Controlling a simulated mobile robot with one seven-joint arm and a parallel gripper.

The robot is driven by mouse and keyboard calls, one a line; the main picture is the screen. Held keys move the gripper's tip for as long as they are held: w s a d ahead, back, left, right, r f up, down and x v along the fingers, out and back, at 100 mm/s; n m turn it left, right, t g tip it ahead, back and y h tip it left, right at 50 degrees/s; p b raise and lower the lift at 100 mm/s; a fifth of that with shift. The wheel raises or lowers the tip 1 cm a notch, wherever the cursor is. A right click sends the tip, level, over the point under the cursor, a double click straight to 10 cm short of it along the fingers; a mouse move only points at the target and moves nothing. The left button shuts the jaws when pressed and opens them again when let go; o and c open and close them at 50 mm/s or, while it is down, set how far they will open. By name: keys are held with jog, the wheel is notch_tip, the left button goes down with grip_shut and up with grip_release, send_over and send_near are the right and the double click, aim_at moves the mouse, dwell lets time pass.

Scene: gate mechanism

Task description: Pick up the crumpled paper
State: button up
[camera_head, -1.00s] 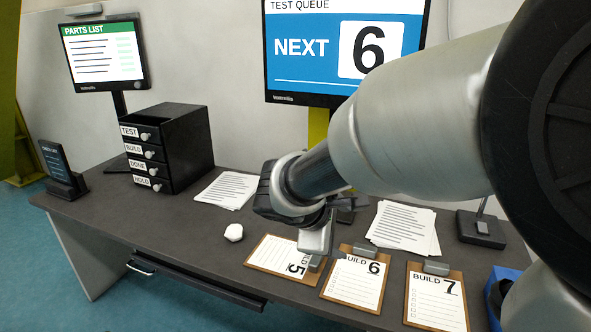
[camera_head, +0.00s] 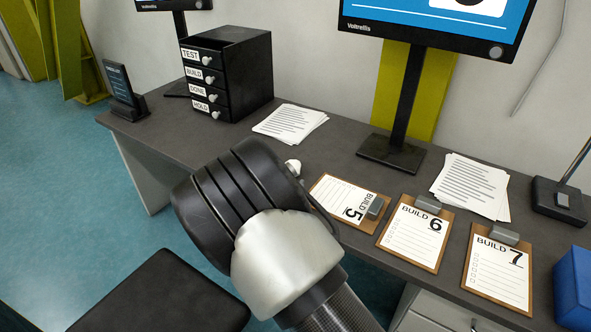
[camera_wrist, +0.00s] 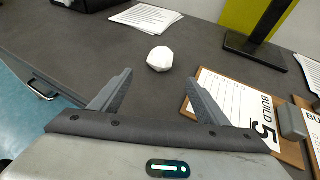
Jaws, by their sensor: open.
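The crumpled paper (camera_wrist: 160,59) is a small white faceted ball on the dark desk, in the wrist view just beyond my fingertips and roughly centred between them. In the head view the crumpled paper (camera_head: 292,166) is mostly hidden behind my arm, with only its top showing. My gripper (camera_wrist: 158,92) is open and empty, its two fingers spread wide and short of the ball. The fingers cannot be seen in the head view, where my wrist covers them.
The Build 5 clipboard (camera_wrist: 232,100) lies right of the ball, close to my right finger. Paper sheets (camera_head: 290,123) and a black drawer unit (camera_head: 228,72) stand behind. The Build 6 clipboard (camera_head: 414,236) and a monitor stand (camera_head: 392,152) are to the right. Desk left of the ball is clear.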

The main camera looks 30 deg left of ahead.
jog(key=b, duration=0.1)
send_near(293, 168)
jog(key=w+f, duration=0.1)
jog(key=w+a+f, duration=0.1)
jog(key=shift+w+a+f, duration=0.2)
jog(key=shift+w+f, duration=0.2)
jog(key=shift+b+x, duration=0.8)
jog(key=shift+x, duration=2.15)
jog(key=shift+a+r, duration=0.1)
jog(key=shift+r, duration=0.1)
jog(key=shift+c, duration=0.5)
jog(key=c, duration=1)
